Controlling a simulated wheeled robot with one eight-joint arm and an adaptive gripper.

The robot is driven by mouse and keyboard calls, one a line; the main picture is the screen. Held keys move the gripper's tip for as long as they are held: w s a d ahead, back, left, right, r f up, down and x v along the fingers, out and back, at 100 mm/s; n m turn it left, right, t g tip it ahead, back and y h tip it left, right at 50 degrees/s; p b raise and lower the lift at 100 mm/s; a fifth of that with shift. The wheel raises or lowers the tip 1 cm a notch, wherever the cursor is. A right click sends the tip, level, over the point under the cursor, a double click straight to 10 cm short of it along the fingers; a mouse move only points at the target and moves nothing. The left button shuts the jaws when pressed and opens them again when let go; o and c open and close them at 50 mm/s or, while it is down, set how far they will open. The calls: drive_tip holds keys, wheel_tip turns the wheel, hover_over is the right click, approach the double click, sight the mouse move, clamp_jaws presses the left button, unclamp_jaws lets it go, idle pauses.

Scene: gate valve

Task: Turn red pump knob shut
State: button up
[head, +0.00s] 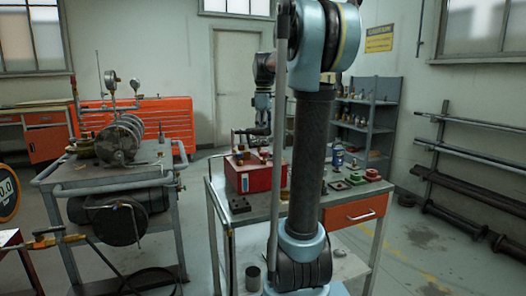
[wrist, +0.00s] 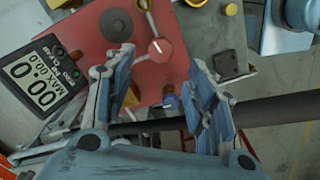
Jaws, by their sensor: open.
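The red pump box (head: 255,175) stands on the grey cart table, with its top crowded by fittings. In the wrist view its red face (wrist: 88,40) carries a round red knob (wrist: 160,50) with a white line on it. My gripper (wrist: 161,62) is open, with one finger to each side of the knob in the picture; I see no contact, and the gap in depth is hard to tell. In the head view my gripper (head: 256,132) is small and dark above the pump box, and the knob cannot be made out there.
A dark round knob (wrist: 116,25) and a digital gauge (wrist: 45,78) reading 00.0 are near the red knob. Brass fittings (wrist: 230,9) and a dark block (wrist: 227,63) lie to the right. A second cart (head: 115,178) with machinery stands at left.

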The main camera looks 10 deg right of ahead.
sight(264, 155)
wheel_tip(264, 155, down, 8)
drive_tip(key=shift+r, duration=0.2)
drive_tip(key=shift+c, duration=0.3)
drive_tip(key=c, duration=1)
